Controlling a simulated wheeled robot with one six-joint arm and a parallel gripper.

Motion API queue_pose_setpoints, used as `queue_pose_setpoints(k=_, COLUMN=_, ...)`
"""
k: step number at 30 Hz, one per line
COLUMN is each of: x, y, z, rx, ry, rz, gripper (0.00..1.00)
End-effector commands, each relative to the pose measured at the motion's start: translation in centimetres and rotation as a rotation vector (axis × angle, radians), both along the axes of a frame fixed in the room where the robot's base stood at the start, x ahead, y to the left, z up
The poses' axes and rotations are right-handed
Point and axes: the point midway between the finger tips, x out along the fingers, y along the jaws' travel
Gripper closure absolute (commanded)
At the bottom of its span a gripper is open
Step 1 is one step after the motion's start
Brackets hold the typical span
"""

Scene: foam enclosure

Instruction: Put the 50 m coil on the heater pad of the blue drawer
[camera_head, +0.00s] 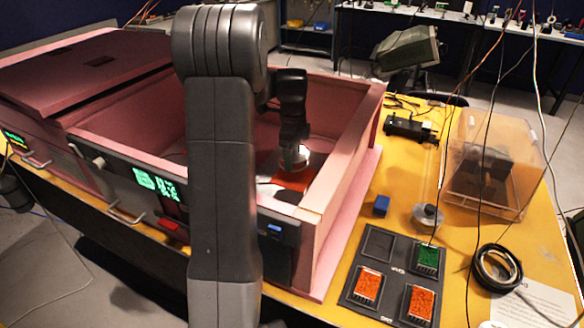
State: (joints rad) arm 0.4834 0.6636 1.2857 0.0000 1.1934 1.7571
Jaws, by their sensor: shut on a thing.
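My gripper (294,146) points down inside the open pink enclosure. It is shut on a small silvery round piece (295,159), which looks like a coil; no length marking can be read on it. The piece is over or on an orange-red pad (292,181) near the right front inside the enclosure; I cannot tell if they touch. A dark round patch lies by the pad's front edge. The front panel below has a blue-lit label (275,228). A grey spool-like disc (427,216) and a black ring-shaped coil (497,267) lie on the yellow table at right.
The enclosure's right wall (345,180) stands close to my gripper. A pink lid (80,65) covers the left section. My arm hides part of the enclosure.

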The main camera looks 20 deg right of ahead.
Motion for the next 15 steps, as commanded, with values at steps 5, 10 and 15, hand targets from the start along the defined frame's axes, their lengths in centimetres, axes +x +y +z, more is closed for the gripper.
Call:
queue_pose_setpoints(k=5, x=0.0, y=0.0, z=-1.7, rx=0.001, ry=0.001, rz=0.000, gripper=0.49)
queue_pose_setpoints(k=10, x=0.0, y=0.0, z=-4.1, rx=0.000, ry=0.002, rz=0.000, gripper=0.49)
queue_pose_setpoints(k=15, x=0.0, y=0.0, z=-5.1, rx=-0.001, ry=-0.002, rz=0.000, gripper=0.49)
